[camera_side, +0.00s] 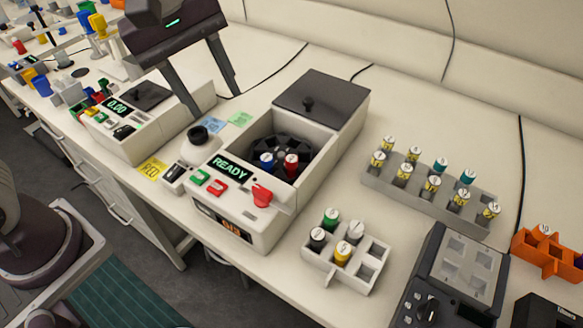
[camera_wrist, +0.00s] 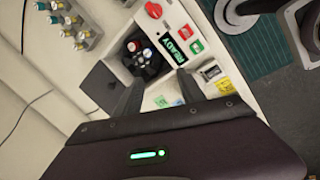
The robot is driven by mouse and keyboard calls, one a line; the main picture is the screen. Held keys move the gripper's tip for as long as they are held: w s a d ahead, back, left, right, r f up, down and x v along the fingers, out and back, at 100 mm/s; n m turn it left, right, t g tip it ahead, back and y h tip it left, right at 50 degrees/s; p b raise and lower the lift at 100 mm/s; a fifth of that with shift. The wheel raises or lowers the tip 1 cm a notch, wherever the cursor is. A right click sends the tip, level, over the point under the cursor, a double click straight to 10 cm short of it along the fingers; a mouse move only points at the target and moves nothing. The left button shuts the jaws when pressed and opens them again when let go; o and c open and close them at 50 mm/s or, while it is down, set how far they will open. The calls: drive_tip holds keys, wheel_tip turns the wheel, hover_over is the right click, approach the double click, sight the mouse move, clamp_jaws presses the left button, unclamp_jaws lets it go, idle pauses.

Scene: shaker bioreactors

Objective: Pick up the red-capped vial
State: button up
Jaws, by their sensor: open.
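The red-capped vial (camera_side: 291,164) stands in the dark round rotor of the open-topped white machine. A blue-capped vial (camera_side: 267,162) stands beside it on the left. In the wrist view the red-capped vial (camera_wrist: 132,46) is small, in the rotor beyond the fingers. My gripper (camera_side: 215,103) is open and empty, its fingers pointing down, above the bench to the left of the machine and higher than the vial. In the wrist view my gripper (camera_wrist: 160,76) shows two spread fingers with nothing between them.
The machine reads READY (camera_side: 230,168); its dark lid (camera_side: 322,95) lies behind the well. A white rack (camera_side: 370,275) holds vials with green, black, white and yellow caps. A grey rack (camera_side: 375,185) holds several vials. Another white instrument (camera_side: 140,140) stands left, a dark device (camera_side: 455,285) right.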

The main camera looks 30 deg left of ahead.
sight(291, 158)
drive_tip(key=w+d+f+n, duration=0.2)
drive_tip(key=d+f, duration=0.1)
drive_tip(key=f, duration=0.2)
drive_tip(key=w+d+f+n+g, duration=0.1)
drive_tip(key=w+d+f+n, duration=0.2)
drive_tip(key=f, duration=0.2)
drive_tip(key=w+d+f+n+g, duration=0.1)
drive_tip(key=w+d+f+n, duration=0.1)
drive_tip(key=f, duration=0.4)
drive_tip(key=shift+w+d+n, duration=0.2)
drive_tip(key=shift+d+n, duration=0.2)
drive_tip(key=shift+d, duration=0.05)
clamp_jaws()
